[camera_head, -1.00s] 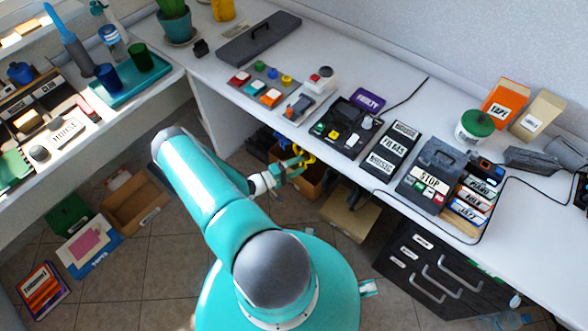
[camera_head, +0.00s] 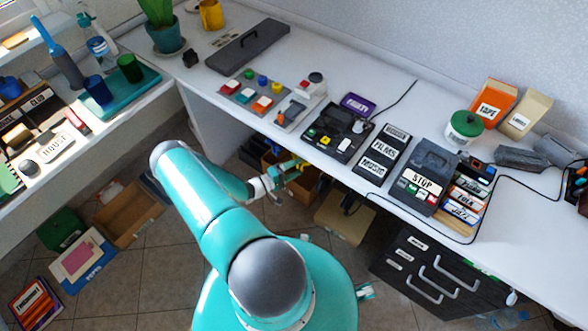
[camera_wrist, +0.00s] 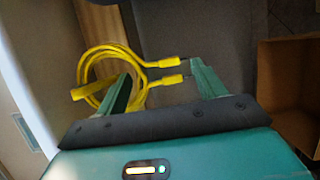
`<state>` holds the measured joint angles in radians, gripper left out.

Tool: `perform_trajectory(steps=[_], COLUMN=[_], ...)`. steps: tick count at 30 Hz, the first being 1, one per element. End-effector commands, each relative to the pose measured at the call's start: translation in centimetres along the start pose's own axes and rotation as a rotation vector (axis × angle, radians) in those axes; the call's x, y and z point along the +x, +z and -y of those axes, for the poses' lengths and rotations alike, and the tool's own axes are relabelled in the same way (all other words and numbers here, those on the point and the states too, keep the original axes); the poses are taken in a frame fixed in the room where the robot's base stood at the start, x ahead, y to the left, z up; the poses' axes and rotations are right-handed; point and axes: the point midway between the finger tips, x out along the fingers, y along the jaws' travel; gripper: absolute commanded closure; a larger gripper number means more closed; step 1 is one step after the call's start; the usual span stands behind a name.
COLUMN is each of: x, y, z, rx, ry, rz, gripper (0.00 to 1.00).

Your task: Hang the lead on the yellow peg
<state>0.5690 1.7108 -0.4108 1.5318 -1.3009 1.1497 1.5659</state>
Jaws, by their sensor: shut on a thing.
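The lead (camera_wrist: 108,52) is a yellow cable wound in a loop, with two plug ends lying between my fingers in the wrist view. My gripper (camera_wrist: 160,72) is shut on the lead, and the loop hangs around and beyond the left finger. In the head view my gripper (camera_head: 291,169) is below the front edge of the long bench, with a bit of the yellow lead (camera_head: 284,165) showing at it. A short thick yellow piece crosses the loop's left side; I cannot tell whether it is part of the lead.
The white bench (camera_head: 345,165) runs above my gripper, with a button panel (camera_head: 240,99) and labelled boxes on top. Under it stand a cardboard box (camera_head: 270,179), also in the wrist view (camera_wrist: 288,85), and a beige box (camera_head: 345,220). A drawer unit (camera_head: 405,270) stands right.

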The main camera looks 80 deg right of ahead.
Motion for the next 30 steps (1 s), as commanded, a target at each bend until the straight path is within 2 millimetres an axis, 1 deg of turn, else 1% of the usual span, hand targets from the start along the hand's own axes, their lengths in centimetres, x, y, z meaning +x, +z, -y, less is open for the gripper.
perform_trajectory(steps=[7,8,9,11,12,20,23,26,29,30], x=[0.0,0.0,0.0,0.0,0.0,-0.1,-0.5,-1.7,-3.6,-4.5], y=[0.0,0.0,0.0,0.0,0.0,0.0,-0.1,-0.1,-0.1,-0.2], z=[0.0,0.0,0.0,0.0,0.0,0.0,0.0,0.0,0.0,0.0], rx=[0.0,0.0,0.0,0.0,0.0,0.0,0.0,0.0,0.001,0.001], ry=[0.0,0.0,0.0,0.0,0.0,0.0,-0.001,-0.001,-0.001,0.0], rz=[0.0,0.0,0.0,0.0,0.0,0.0,-0.002,-0.003,-0.005,-0.006], gripper=[0.58,0.28,0.2,0.09,0.05,0.05,0.05,0.05,0.05,0.05])
